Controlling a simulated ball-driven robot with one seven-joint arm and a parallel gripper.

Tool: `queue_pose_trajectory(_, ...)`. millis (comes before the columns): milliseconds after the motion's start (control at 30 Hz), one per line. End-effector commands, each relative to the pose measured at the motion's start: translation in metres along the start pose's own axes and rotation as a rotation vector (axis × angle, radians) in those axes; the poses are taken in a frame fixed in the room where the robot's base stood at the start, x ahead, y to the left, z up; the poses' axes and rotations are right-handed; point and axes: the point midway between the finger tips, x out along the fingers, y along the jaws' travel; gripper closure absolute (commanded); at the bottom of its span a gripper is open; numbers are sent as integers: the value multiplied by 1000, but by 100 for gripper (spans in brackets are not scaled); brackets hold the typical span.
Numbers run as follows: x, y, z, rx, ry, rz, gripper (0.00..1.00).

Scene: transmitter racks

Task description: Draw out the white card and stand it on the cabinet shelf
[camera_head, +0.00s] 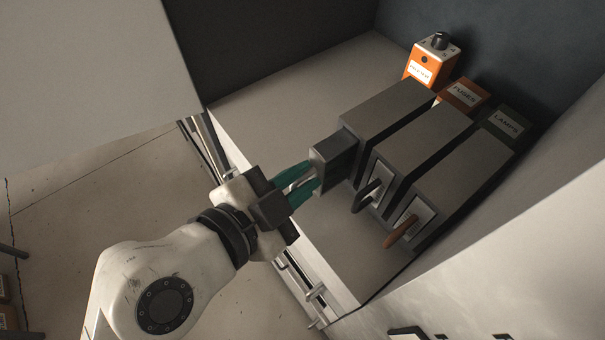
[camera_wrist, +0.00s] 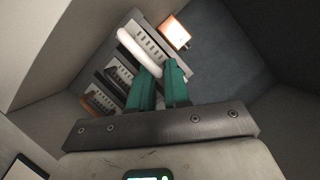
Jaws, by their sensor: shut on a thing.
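The white card (camera_head: 333,160) is the leftmost of three grey units in the head view. Its dark front block juts out toward me from its housing (camera_head: 390,108), so it sits partly out. My gripper (camera_head: 303,181) is shut on its pale handle, with green fingers on both sides. In the wrist view the white handle (camera_wrist: 140,52) runs up to the fingers of my gripper (camera_wrist: 160,80), in front of a slotted faceplate. The light shelf surface (camera_head: 300,85) lies under and left of the units. The card's rear is hidden in the housing.
Right of the card are a unit with a dark handle (camera_head: 366,195) and one with an orange-brown handle (camera_head: 402,231). Behind stand an orange box with a black knob (camera_head: 432,62), a FUSES box (camera_head: 462,95) and a LAMPS box (camera_head: 506,123). The shelf's left part is clear.

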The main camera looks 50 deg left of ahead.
Motion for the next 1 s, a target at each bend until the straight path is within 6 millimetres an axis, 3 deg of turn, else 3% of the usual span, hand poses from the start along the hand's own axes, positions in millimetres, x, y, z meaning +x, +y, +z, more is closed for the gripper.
queue_pose_trajectory(1000, -17, 0, 8, 0, -2, -1, 100)
